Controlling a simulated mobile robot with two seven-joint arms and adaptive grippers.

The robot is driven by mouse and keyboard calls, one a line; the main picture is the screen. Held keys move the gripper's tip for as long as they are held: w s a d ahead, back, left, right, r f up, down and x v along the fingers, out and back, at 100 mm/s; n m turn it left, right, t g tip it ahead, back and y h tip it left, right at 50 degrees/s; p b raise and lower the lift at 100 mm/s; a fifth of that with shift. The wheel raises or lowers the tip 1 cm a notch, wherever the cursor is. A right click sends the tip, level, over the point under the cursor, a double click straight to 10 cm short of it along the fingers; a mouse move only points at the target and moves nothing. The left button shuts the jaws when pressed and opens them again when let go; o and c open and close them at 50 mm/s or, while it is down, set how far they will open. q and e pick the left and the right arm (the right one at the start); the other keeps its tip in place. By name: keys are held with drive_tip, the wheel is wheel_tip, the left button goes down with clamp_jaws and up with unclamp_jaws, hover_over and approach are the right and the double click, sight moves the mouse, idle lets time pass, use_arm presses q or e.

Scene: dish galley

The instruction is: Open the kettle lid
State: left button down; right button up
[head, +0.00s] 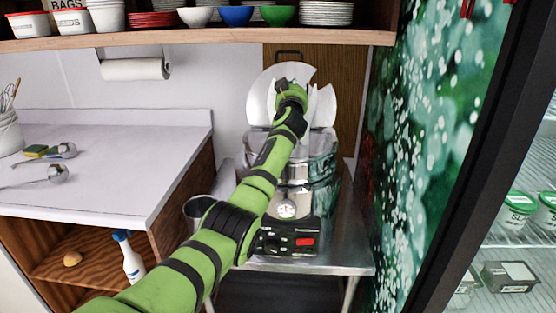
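The kettle (317,165) is a large shiny steel vessel on a steel stand, with a round dial and a black control panel (272,243) on its front. Pale rounded metal plates, which look like its lid (261,103), stand raised at the back of its top. My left arm reaches across the kettle from the lower left. My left gripper (291,88) is at these plates, overlapping them in the view. Its fingers are too small and covered to show whether they grip. The arm hides part of the kettle. My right gripper is not in view.
A counter (110,165) with ladles and a sponge is at left. A shelf (200,38) with bowls and plates runs above. A green patterned panel (430,110) and a glass-fronted fridge (515,230) close off the right. A metal bin (199,207) stands left of the kettle.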

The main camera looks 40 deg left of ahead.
use_arm(q)
drive_tip(key=p+v, duration=0.4)
drive_tip(key=v, duration=1)
idle(0.4)
